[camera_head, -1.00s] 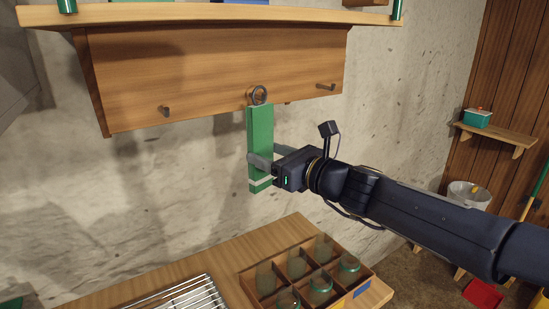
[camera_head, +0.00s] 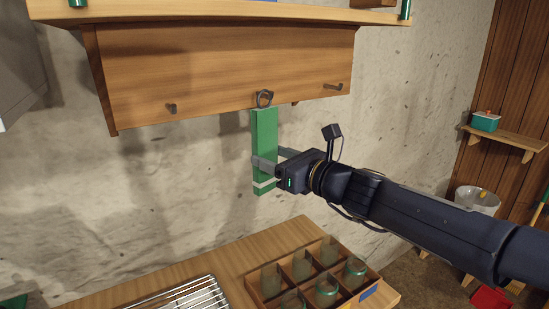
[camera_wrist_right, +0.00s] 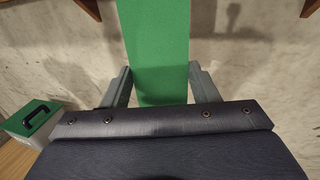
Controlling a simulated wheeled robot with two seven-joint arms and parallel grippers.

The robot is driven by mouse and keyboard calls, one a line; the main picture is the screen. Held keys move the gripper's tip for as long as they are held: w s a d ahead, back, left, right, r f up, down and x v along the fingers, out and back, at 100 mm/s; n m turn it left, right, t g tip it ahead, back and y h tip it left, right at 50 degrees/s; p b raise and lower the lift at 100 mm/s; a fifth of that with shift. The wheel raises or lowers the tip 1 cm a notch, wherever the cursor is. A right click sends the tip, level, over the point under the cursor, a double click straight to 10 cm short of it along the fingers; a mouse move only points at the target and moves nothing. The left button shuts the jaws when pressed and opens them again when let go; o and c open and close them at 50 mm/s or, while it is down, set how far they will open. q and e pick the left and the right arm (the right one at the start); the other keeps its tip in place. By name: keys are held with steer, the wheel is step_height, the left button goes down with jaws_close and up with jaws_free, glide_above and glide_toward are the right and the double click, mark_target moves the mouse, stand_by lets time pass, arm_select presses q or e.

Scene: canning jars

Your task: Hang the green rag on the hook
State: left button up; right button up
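The green rag (camera_head: 264,140) hangs as a long strip with a pale stripe near its lower end, below the front of the wooden wall shelf. A dark ring (camera_head: 264,98) is at its top, at the shelf's lower edge by the middle. The hook behind the ring cannot be made out clearly. My right gripper (camera_head: 276,157) is at the rag's lower half. In the right wrist view its two fingers (camera_wrist_right: 160,88) stand apart, one on each side of the rag (camera_wrist_right: 155,45), with a small gap at the left finger. My left gripper is not in view.
The wooden shelf (camera_head: 220,75) bears a left peg (camera_head: 171,108) and a right peg (camera_head: 333,87), both bare. Below is a wooden table (camera_head: 235,262) with a divided jar crate (camera_head: 335,244) and a wire rack (camera_head: 180,297).

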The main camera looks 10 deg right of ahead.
steer(key=o, duration=0.5)
steer(key=shift+s+d, duration=0.15)
steer(key=v, duration=0.8)
steer(key=s+d+f+n+g+h, duration=0.2)
steer(key=s+f+n+g+h, duration=0.1)
steer(key=s+f+n, duration=0.9)
steer(key=s+d+f+n+g+h, duration=0.3)
steer(key=s+f+n+g+h, duration=0.1)
steer(key=s+f+n, duration=0.9)
steer(key=shift+s+d+f+n+g, duration=0.25)
steer(key=shift+s+n+g, duration=0.4)
steer(key=shift+n+g, duration=0.3)
